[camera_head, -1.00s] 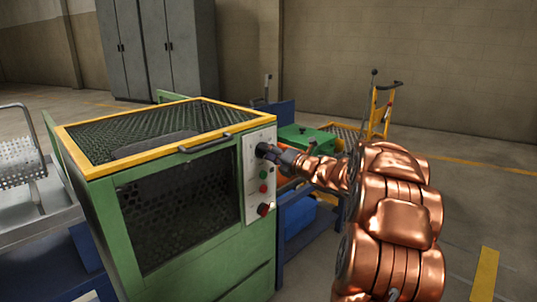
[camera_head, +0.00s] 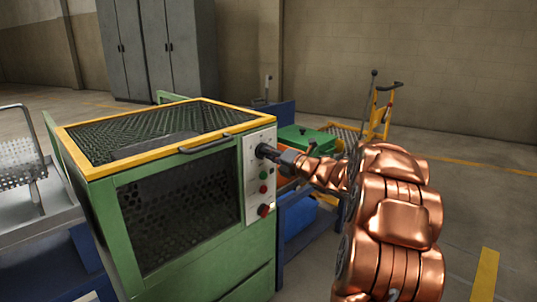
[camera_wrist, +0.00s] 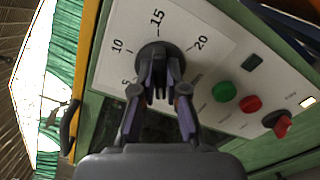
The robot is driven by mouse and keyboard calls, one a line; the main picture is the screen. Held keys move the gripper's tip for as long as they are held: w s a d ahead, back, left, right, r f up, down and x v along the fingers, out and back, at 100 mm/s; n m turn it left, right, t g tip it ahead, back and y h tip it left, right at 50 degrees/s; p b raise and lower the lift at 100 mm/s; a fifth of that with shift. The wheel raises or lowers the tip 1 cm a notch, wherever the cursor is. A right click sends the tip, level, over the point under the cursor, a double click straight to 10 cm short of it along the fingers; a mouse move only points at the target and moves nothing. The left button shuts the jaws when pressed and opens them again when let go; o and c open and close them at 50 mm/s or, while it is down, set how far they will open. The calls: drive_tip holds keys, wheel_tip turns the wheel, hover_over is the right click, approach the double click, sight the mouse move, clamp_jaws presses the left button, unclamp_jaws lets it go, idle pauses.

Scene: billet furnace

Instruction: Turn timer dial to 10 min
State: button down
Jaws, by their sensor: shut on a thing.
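The black round timer dial (camera_wrist: 148,52) sits on the white control panel (camera_wrist: 222,62) in the wrist view. Its scale shows 5, 10, 15 and 20 around it, with 15 at the top, 10 at the upper left and 20 at the upper right. My gripper (camera_wrist: 160,82) is shut on the dial, its fingers covering the lower middle. I cannot make out where the dial points. In the head view, my gripper (camera_head: 275,154) reaches the upper part of the panel (camera_head: 258,138) from the right, largely hiding the dial.
Below the dial are a green button (camera_head: 263,175), a red button (camera_head: 263,189) and a red knob (camera_head: 264,210). The panel is on the green furnace (camera_head: 108,225), with a yellow top frame and a handle (camera_head: 205,143) near it. Open floor (camera_head: 465,200) lies at right.

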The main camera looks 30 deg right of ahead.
drive_tip(key=shift+m, duration=0.3)
drive_tip(key=shift+f+m+p, duration=0.15)
drive_tip(key=shift+m+p, duration=11.45)
drive_tip(key=shift+p, duration=1)
drive_tip(key=shift+f, duration=0.1)
drive_tip(key=c, duration=1.2)
unclamp_jaws()
